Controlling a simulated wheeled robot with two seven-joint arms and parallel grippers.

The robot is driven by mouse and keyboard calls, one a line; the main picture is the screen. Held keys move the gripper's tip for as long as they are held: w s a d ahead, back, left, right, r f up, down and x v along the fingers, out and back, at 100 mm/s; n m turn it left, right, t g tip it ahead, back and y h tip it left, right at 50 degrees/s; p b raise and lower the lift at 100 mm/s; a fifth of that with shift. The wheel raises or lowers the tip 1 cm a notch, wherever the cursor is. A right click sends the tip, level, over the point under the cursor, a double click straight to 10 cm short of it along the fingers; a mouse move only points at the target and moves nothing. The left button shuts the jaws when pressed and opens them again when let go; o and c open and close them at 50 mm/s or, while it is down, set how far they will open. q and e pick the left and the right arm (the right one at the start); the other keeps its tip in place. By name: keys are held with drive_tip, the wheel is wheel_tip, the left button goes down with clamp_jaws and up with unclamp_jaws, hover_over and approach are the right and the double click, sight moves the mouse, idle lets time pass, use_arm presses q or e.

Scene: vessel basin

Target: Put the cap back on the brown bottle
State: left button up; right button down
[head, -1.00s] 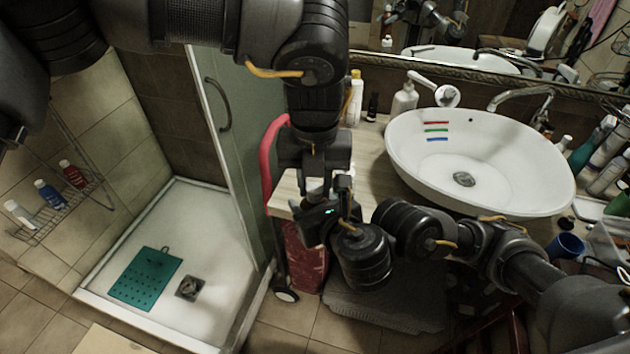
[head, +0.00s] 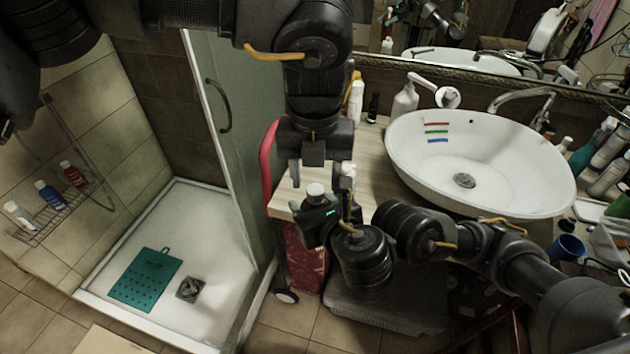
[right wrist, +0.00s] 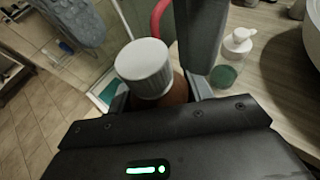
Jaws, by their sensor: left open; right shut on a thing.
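The white ribbed cap (right wrist: 146,66) sits on top of the brown bottle (right wrist: 180,88), covering its mouth, in the right wrist view. I cannot tell how tightly it sits. The cap also shows in the head view (head: 315,189), where the bottle is mostly hidden. My right gripper (head: 318,208) is shut on the bottle and holds it upright near the counter's front left corner. My left gripper (head: 320,176) points down from above, open, its fingers apart on either side just above the cap.
The wooden counter (head: 372,160) carries a white basin (head: 480,135), a pump dispenser (head: 404,101) and a white bottle (head: 355,100). A red rail (head: 267,165) stands left of the counter, beside the glass shower door (head: 240,120). A blue cup (head: 566,247) stands at right.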

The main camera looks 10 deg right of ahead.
use_arm(q)
wheel_tip(320, 180, up, 2)
drive_tip(key=shift+r, duration=0.15)
drive_tip(key=o, duration=0.5)
drive_tip(key=shift+o, duration=0.2)
wheel_tip(320, 180, up, 12)
idle(0.4)
idle(0.6)
